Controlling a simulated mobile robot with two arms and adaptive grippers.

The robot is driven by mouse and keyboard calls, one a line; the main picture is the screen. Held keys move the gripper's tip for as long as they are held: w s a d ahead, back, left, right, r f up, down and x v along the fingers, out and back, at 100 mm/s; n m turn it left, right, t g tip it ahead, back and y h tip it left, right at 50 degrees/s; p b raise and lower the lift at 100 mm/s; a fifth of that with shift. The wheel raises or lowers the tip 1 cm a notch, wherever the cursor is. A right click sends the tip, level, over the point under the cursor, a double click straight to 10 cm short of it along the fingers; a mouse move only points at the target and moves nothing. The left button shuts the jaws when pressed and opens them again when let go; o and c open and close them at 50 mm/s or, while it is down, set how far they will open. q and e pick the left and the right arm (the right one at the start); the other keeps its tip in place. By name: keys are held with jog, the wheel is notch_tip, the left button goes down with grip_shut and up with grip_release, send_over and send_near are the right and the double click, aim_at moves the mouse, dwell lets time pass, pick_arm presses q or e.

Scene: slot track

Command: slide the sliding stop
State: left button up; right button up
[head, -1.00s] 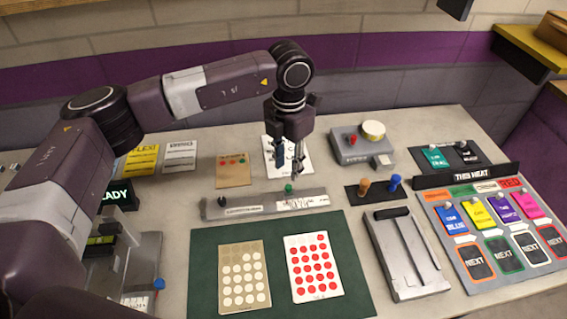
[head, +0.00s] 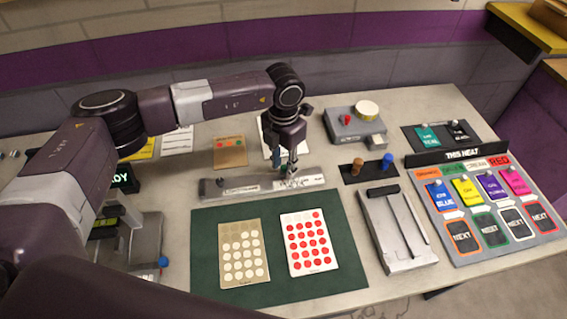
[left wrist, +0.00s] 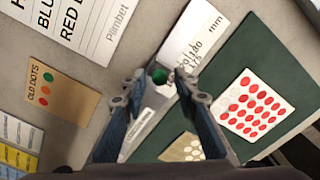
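A long grey rail (head: 208,190) with white printed strips lies behind the green mat. My left gripper (head: 287,175) points down at the right half of the rail. I cannot see firm contact with the knob. In the head view the fingers hide most of the knob. My right gripper is not in view.
The green mat (head: 205,250) in front holds two dotted cards. A grey slotted block (head: 415,258) and a black plate with brown and blue pegs (head: 387,160) are to the right. A grey box with a round cream knob (head: 366,109) stands behind.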

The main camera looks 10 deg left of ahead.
pick_arm(q)
grip_shut()
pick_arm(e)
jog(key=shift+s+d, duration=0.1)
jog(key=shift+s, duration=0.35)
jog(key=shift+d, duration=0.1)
